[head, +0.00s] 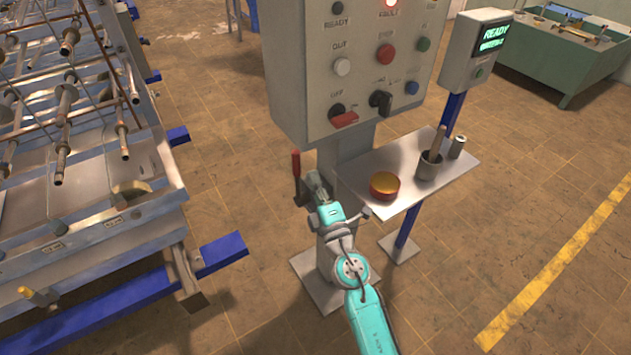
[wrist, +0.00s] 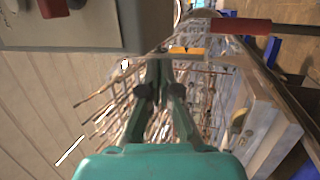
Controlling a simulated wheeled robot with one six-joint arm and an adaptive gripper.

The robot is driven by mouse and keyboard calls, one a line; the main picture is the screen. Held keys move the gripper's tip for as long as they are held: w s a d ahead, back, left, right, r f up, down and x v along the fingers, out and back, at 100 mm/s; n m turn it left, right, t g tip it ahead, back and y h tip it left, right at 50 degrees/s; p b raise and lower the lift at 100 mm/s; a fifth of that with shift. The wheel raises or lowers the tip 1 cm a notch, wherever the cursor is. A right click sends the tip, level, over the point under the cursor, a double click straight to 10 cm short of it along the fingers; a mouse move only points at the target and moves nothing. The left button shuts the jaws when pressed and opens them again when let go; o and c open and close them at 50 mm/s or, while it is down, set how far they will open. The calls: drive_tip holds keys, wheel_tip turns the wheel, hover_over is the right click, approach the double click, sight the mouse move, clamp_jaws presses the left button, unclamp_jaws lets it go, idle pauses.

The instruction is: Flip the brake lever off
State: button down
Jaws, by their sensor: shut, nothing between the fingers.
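The brake lever (head: 296,165) has a red grip on a dark arm and stands about upright at the left side of the control box's grey pedestal. In the wrist view its red grip (wrist: 240,26) lies across the upper right, to the right of my fingertips. My gripper (head: 314,180) is just right of the lever in the head view, in front of the pedestal. In the wrist view my gripper (wrist: 160,62) has its fingers together with nothing between them. A gap shows between the fingertips and the red grip there.
The control box (head: 290,90) with several knobs and a red switch handle (head: 344,119) is above my gripper. A metal shelf (head: 405,206) to the right carries a yellow-topped red tin (head: 384,185) and a grey cup (head: 429,166). A rod-filled metal rack (head: 100,235) stands left, with open floor between.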

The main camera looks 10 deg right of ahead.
drive_tip(key=shift+s, duration=0.2)
idle(0.4)
drive_tip(key=s+d+f+m+g, duration=0.15)
drive_tip(key=s+f+m, duration=0.35)
drive_tip(key=s, duration=0.8)
drive_tip(key=s+d+f+m+g, duration=0.1)
drive_tip(key=s+f+m+g, duration=0.15)
drive_tip(key=s+f, duration=0.75)
drive_tip(key=s+d+r+m, duration=0.1)
drive_tip(key=s+r+m, duration=0.1)
drive_tip(key=s, duration=0.7)
drive_tip(key=s+r+m+g+h, duration=0.1)
drive_tip(key=s+r+m, duration=0.2)
drive_tip(key=s+m, duration=0.2)
drive_tip(key=s+d+r+m+g+h, duration=0.1)
drive_tip(key=s+m, duration=0.3)
drive_tip(key=s, duration=0.8)
drive_tip(key=shift+s+d+r, duration=0.3)
drive_tip(key=shift+s+r, duration=0.05)
drive_tip(key=shift+r, duration=0.45)
